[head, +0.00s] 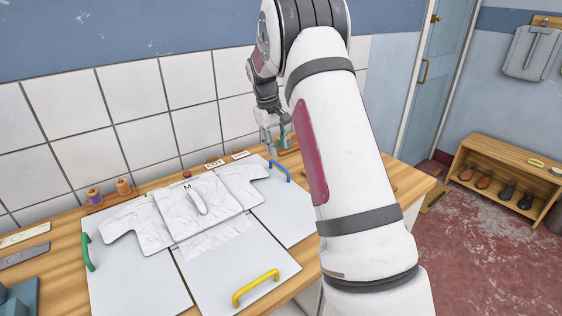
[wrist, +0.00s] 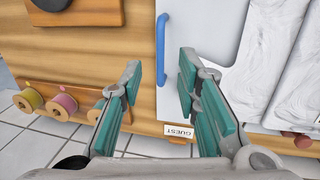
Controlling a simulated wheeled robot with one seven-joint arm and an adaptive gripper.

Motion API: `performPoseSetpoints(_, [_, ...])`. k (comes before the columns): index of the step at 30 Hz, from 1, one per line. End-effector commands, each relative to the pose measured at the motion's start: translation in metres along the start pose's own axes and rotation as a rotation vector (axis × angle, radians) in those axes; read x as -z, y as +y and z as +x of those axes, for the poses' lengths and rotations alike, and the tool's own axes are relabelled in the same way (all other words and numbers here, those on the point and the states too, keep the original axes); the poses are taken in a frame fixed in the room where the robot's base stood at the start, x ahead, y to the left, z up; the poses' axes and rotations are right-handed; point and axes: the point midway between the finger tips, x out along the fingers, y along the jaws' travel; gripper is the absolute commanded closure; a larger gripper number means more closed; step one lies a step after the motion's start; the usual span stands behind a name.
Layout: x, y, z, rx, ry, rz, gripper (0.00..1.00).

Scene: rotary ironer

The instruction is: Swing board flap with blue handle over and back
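A folding board of pale grey flaps lies on the wooden table, with a white shirt (head: 190,205) spread over it. The blue handle (head: 280,171) is on the flap at the board's right (head: 285,212), which lies flat. My gripper (head: 273,137) is above the back of the table, behind the blue handle. In the wrist view my gripper (wrist: 160,82) is open, its teal-padded fingers apart and empty. The blue handle (wrist: 162,45) shows upright in the gap ahead of the fingertips, apart from them. Part of a shirt sleeve (wrist: 240,65) lies on the flap.
A green handle (head: 87,252) is at the board's left and a yellow handle (head: 256,288) at its front. Thread spools stand at the back left (head: 95,197); others show in the wrist view (wrist: 64,104). A GUEST label (wrist: 178,131) lies near the flap. A tiled wall stands behind.

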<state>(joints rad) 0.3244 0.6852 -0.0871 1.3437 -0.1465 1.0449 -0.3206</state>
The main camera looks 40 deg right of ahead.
Motion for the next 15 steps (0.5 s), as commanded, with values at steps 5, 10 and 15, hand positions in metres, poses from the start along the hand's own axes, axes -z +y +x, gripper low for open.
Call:
performPoseSetpoints(5, [-0.001, 0.000, 0.034, 0.001, -0.003, 0.000, 0.70])
performPoseSetpoints(10, [-0.001, 0.000, 0.057, 0.000, -0.001, 0.000, 0.70])
performPoseSetpoints(15, [0.000, 0.000, 0.068, 0.000, 0.000, 0.000, 0.70])
